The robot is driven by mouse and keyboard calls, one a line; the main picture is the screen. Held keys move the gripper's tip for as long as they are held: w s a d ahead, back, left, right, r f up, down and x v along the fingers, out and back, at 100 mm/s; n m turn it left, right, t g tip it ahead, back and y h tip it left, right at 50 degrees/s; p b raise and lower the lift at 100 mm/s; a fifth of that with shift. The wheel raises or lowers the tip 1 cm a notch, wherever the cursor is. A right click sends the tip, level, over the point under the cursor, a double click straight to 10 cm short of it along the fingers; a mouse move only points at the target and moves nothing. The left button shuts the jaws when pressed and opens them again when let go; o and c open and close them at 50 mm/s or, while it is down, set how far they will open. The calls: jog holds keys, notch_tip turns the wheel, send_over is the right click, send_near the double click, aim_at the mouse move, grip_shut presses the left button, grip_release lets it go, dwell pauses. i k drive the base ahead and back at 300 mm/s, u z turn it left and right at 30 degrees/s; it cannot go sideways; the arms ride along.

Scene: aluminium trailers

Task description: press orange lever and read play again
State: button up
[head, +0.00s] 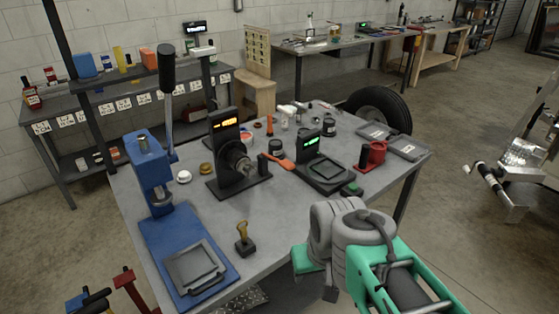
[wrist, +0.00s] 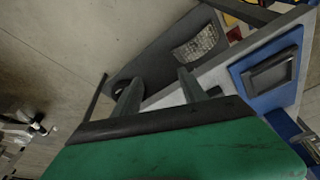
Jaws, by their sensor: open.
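The orange lever (head: 282,163) sticks out to the right beside a black bench fixture (head: 228,150), near the middle of the grey table (head: 283,210). That fixture has a round chuck-like hub and a small display (head: 229,122) with amber digits too small to read. My gripper (wrist: 160,90) is open and empty in the wrist view, its two dark fingers apart over the table's edge area and the floor. In the head view my arm is at the lower right, in front of the table, and the fingers cannot be made out. The lever is not in the wrist view.
A blue press (head: 152,175) with a tall black-handled lever stands at the table's left. Its blue base also shows in the wrist view (wrist: 242,84). The front middle is fairly clear.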

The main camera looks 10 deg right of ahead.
aim_at(286, 165)
jog(key=z, duration=1.25)
jog(key=i, duration=0.55)
jog(key=u, duration=3.65)
